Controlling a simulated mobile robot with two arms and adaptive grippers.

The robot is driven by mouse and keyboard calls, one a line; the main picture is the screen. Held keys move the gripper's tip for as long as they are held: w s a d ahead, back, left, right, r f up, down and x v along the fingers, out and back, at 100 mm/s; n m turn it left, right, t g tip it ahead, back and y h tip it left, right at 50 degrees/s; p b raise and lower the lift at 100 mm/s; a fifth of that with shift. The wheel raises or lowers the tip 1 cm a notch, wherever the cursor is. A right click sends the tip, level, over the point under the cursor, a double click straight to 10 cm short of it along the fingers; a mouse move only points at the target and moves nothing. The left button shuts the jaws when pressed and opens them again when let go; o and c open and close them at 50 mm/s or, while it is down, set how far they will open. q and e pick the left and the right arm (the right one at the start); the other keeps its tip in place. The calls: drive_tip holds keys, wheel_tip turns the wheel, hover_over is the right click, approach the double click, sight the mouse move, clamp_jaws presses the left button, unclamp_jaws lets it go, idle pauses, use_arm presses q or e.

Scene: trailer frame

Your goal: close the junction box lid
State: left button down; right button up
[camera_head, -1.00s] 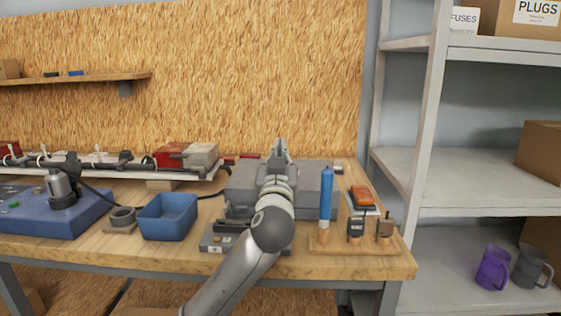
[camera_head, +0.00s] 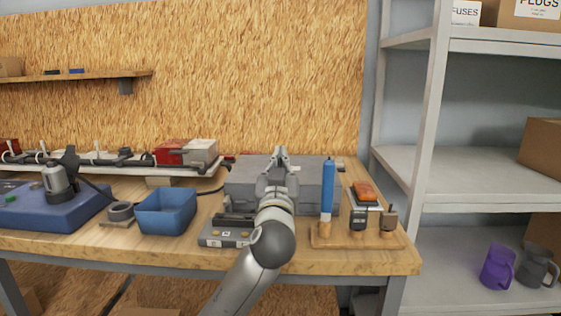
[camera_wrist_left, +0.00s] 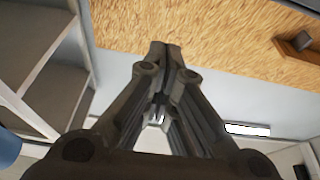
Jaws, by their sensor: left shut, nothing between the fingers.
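A wide grey box (camera_head: 240,190) stands on the workbench, partly hidden behind my left arm. It looks like the junction box; its top looks flat and near level, but I cannot tell whether the lid is fully shut. My left gripper (camera_head: 280,152) is over the box in the head view, its fingers pointing up and away, closed together and empty. I cannot tell whether it touches the box. In the wrist view the left gripper (camera_wrist_left: 165,48) shows its fingertips together against the wood-board wall, with no box in sight. My right gripper is not in view.
A blue bin (camera_head: 166,212) and a small grey device (camera_head: 225,233) are left of my arm. A blue cylinder (camera_head: 328,190) stands upright close on its right, by a wooden holder (camera_head: 350,240). A board with red and grey boxes (camera_head: 200,151) lies behind. Shelves (camera_head: 460,170) stand right.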

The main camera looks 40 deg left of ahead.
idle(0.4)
use_arm(q)
drive_tip(key=v, duration=0.7)
drive_tip(key=shift+s, duration=0.2)
drive_tip(key=shift+d+f, duration=0.15)
drive_tip(key=shift+d, duration=0.05)
